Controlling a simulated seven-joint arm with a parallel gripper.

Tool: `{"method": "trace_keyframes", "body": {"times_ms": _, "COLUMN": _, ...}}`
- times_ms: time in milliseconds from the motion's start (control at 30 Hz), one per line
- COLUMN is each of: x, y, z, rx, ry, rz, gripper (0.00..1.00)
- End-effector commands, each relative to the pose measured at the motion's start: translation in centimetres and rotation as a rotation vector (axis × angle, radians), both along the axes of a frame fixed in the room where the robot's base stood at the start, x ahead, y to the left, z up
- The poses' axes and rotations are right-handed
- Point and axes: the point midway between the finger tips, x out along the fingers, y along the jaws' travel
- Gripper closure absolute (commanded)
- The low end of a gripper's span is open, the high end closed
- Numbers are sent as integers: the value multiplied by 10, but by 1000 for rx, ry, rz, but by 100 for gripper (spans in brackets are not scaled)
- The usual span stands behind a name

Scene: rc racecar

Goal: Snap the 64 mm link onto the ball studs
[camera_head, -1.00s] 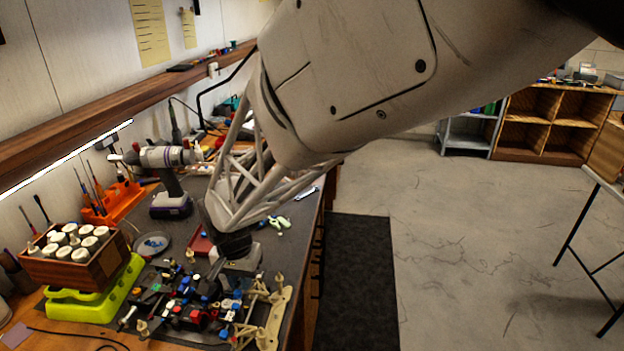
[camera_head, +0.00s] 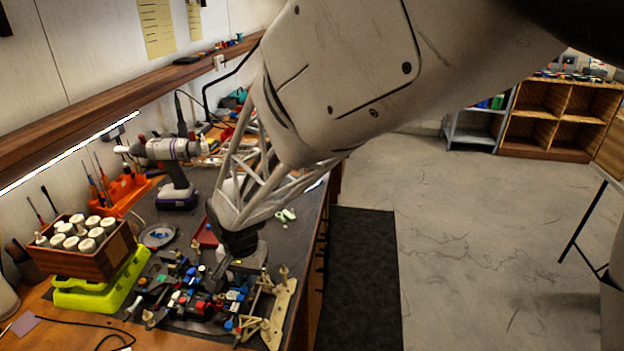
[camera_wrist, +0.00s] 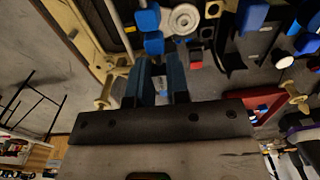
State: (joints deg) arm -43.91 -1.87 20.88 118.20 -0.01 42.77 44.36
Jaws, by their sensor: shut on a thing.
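The car chassis (camera_head: 205,298), crowded with black, blue and red parts, lies on the dark bench mat. My gripper (camera_wrist: 161,82) is over it, with two dark blue-grey fingers pointing at the chassis in the wrist view. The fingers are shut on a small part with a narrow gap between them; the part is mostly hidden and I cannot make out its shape. Blue blocks (camera_wrist: 153,43) show just past the fingertips; I cannot tell whether they touch. In the head view my arm hides the fingertips. I cannot pick out the 64 mm link or the ball studs with certainty.
A tan suspension frame with posts (camera_head: 270,310) stands at the chassis's right end. A drill (camera_head: 170,165) and a red tray (camera_head: 206,236) stand behind. The bench's right edge is close.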

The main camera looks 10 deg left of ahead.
Motion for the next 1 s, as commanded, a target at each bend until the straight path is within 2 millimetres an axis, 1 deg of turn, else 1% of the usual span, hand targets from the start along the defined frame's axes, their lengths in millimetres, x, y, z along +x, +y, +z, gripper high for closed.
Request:
{"method": "trace_keyframes", "body": {"times_ms": 33, "x": 0, "y": 0, "z": -1, "rx": 0, "ry": 0, "rz": 0, "gripper": 81}}
{"method": "trace_keyframes", "body": {"times_ms": 200, "x": 0, "y": 0, "z": 0, "rx": 0, "ry": 0, "rz": 0, "gripper": 55}}
{"method": "trace_keyframes", "body": {"times_ms": 500, "x": 0, "y": 0, "z": 0, "rx": 0, "ry": 0, "rz": 0, "gripper": 54}}
{"method": "trace_keyframes", "body": {"times_ms": 667, "x": 0, "y": 0, "z": 6, "rx": 1, "ry": -1, "rz": 0, "gripper": 54}}
{"method": "trace_keyframes", "body": {"times_ms": 767, "x": 0, "y": 0, "z": 15, "rx": 1, "ry": -1, "rz": 0, "gripper": 54}}
{"method": "trace_keyframes", "body": {"times_ms": 1000, "x": 0, "y": 0, "z": 43, "rx": 2, "ry": -2, "rz": 0, "gripper": 54}}
